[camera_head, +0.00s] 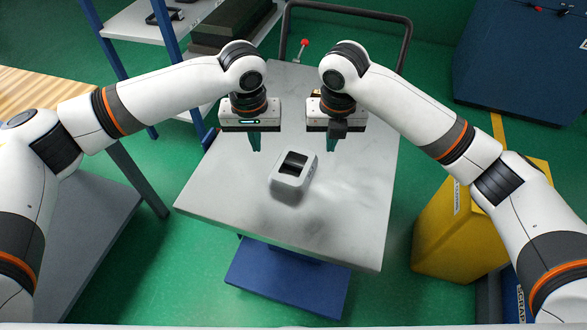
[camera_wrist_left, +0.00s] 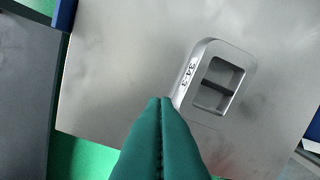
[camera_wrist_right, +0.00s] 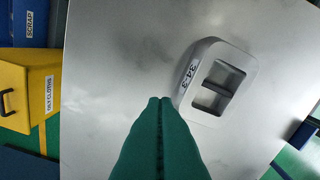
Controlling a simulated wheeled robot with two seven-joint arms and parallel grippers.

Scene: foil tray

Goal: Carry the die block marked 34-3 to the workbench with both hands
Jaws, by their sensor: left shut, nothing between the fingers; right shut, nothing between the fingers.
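The die block marked 34-3 (camera_head: 293,174) is a grey block with rounded corners and a two-part opening. It sits on the grey top of a lift cart (camera_head: 350,200). Its marking reads in the left wrist view (camera_wrist_left: 190,72) and in the right wrist view (camera_wrist_right: 189,75). My left gripper (camera_head: 254,149) is shut and empty, above the cart top, up and left of the block. My right gripper (camera_head: 333,150) is shut and empty, up and right of the block. Both have green fingers and appear apart from the block. The wooden-topped workbench (camera_head: 35,88) is at the left edge.
A blue-framed shelf (camera_head: 130,22) with dark blocks (camera_head: 228,25) stands behind the cart. A yellow bin (camera_head: 450,225) stands right of the cart, and a blue cabinet (camera_head: 520,60) is at the back right. The cart's handle (camera_head: 408,40) rises at its far end. Much of the cart top is clear.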

